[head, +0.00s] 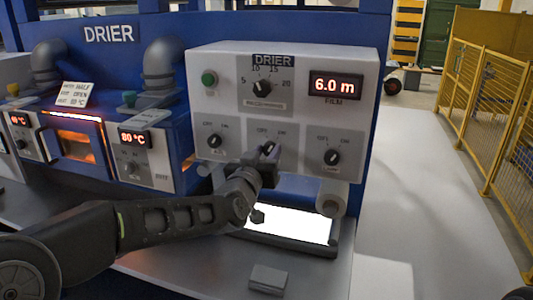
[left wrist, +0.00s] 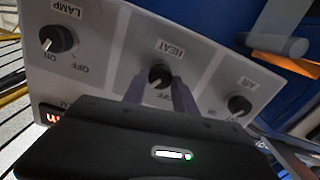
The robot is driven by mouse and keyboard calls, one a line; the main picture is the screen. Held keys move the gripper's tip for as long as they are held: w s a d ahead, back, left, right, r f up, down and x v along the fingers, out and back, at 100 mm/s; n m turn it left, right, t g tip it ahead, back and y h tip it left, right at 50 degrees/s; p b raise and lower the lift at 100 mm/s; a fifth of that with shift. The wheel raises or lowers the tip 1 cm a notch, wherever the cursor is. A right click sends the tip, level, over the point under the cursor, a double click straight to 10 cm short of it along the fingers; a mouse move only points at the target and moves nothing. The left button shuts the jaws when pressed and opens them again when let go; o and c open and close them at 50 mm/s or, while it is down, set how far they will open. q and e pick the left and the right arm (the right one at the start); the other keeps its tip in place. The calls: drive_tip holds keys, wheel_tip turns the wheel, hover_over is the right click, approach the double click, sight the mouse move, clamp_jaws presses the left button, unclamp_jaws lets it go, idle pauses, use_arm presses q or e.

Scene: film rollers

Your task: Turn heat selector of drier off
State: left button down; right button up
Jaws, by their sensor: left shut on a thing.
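The heat selector (head: 268,148) is the middle black knob in the lower row of the white drier panel. It also shows in the left wrist view (left wrist: 160,74), where the panel appears upside down with its HEAT label above the knob and OFF below. My left gripper (head: 264,163) reaches the panel from the front. Its two fingers (left wrist: 160,88) are on either side of the heat knob and shut on it. The gripper hides part of the knob and its labels, so I cannot tell its pointer's direction surely. My right gripper is not in view.
The air knob (head: 214,141) and lamp knob (head: 332,157) flank the heat knob closely. Above are a dial (head: 262,87), a green button (head: 209,79) and a film display (head: 336,85) reading 6.0 m. A lit white plate (head: 290,224) lies below the panel.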

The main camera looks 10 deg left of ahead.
use_arm(q)
drive_tip(key=shift+f, duration=0.1)
drive_tip(key=n+b, duration=0.2)
drive_tip(key=b, duration=0.1)
drive_tip(key=shift+f, duration=0.15)
drive_tip(key=n+b, duration=0.2)
drive_tip(key=shift+n+b, duration=0.4)
drive_tip(key=n+b, duration=0.2)
drive_tip(key=n, duration=0.1)
drive_tip(key=shift+a+n+b, duration=0.1)
drive_tip(key=shift+n+b, duration=0.2)
drive_tip(key=shift+b, duration=0.05)
drive_tip(key=shift+n+b, duration=0.85)
drive_tip(key=shift+n, duration=0.85)
drive_tip(key=c, duration=1)
unclamp_jaws()
